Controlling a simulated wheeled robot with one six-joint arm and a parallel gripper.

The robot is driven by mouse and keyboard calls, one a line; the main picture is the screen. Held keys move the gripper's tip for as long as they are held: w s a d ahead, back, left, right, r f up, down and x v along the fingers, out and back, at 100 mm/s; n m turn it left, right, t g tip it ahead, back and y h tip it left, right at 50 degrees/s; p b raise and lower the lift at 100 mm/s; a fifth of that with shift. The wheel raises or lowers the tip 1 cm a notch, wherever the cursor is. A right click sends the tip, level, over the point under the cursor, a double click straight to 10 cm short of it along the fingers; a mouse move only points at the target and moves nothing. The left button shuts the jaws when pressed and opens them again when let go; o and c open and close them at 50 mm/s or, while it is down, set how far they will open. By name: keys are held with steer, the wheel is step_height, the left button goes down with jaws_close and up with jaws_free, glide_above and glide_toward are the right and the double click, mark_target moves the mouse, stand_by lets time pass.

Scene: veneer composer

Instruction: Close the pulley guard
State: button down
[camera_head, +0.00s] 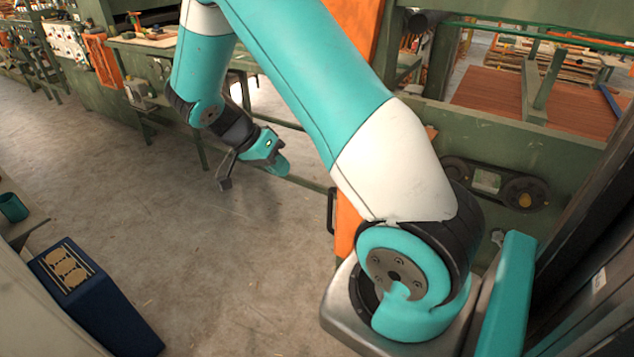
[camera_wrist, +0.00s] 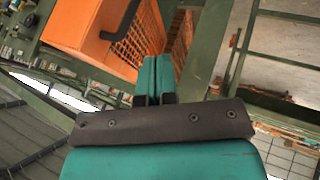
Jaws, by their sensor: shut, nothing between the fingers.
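The orange pulley guard (camera_head: 347,236) shows in the head view as a strip with a dark handle, mostly hidden behind my arm. In the wrist view an orange guard (camera_wrist: 87,22) with a black bar handle (camera_wrist: 124,18) and a mesh side fills the upper left. I cannot tell its hinge line. My gripper (camera_wrist: 158,72) has its teal fingers together and empty, below the guard in the wrist picture. It looks apart from the guard. In the head view my gripper (camera_head: 275,160) hangs left of the guard, by the green frame.
Two dark round wheels (camera_head: 525,194) sit on the green machine frame at right. Green legs and rails (camera_head: 300,182) run behind my gripper. A dark blue box (camera_head: 95,300) stands at lower left. The concrete floor (camera_head: 190,240) between is clear.

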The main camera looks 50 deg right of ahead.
steer(key=s+d+f+p, duration=0.4)
steer(key=s+f+p, duration=0.1)
steer(key=s+f, duration=0.1)
steer(key=shift+s+d+f, duration=0.15)
steer(key=shift+s+f, duration=0.1)
steer(key=shift+s, duration=0.4)
